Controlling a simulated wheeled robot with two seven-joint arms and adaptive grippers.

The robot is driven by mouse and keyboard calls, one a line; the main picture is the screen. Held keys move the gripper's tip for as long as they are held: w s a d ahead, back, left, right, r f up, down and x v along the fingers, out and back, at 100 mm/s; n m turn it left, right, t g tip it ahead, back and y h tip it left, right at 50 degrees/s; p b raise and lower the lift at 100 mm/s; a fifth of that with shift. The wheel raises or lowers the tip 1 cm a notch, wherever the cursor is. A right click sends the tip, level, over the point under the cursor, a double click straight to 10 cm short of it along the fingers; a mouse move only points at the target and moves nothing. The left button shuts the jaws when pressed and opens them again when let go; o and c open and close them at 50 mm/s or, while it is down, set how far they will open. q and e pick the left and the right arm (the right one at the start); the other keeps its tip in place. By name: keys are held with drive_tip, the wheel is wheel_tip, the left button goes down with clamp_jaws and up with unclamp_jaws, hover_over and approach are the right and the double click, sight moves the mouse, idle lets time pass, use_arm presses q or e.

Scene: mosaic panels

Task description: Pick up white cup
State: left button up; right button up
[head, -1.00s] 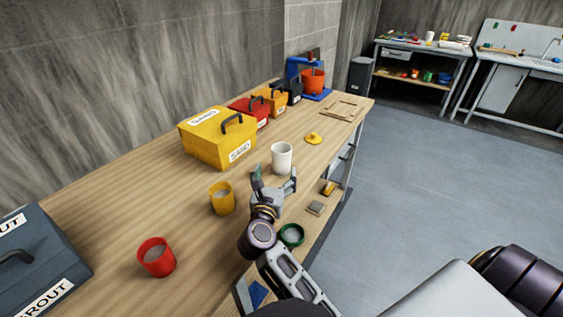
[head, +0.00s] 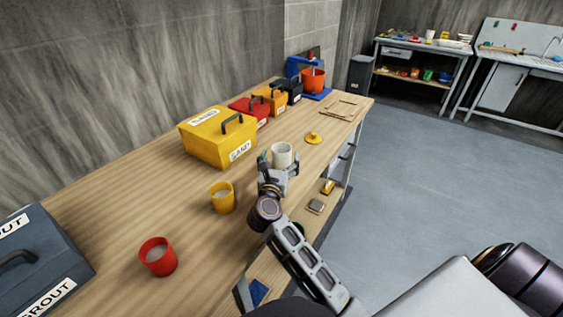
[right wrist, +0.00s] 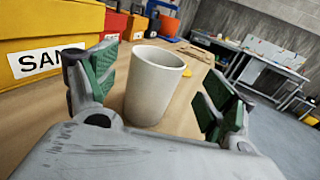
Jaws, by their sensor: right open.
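The white cup (head: 282,153) stands upright on the wooden workbench (head: 130,195), in front of the yellow SAND box. My right gripper (head: 279,165) is open, with its fingers on either side of the cup. In the right wrist view the white cup (right wrist: 154,86) stands between the two green-padded fingers of the gripper (right wrist: 155,92). Gaps show between the cup and both fingers. The cup's lower front is partly hidden by the gripper in the head view. My left gripper is not in view.
The yellow SAND box (head: 215,140) stands behind the cup. A yellow cup (head: 222,198) and a red cup (head: 158,257) stand to the left. A yellow knob-like tool (head: 313,138) lies beyond. The GROUT box (head: 40,265) is at far left.

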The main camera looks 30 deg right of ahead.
sight(283, 146)
drive_tip(key=shift+w+d, duration=0.1)
drive_tip(key=shift+w, duration=0.15)
drive_tip(key=shift+p+x, duration=0.3)
drive_tip(key=shift+x, duration=2.05)
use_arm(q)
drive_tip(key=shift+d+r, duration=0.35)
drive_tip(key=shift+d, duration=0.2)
use_arm(e)
drive_tip(key=shift+f, duration=0.1)
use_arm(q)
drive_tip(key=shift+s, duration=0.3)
use_arm(e)
drive_tip(key=shift+c, duration=0.2)
drive_tip(key=c, duration=0.9)
drive_tip(key=shift+c, duration=1)
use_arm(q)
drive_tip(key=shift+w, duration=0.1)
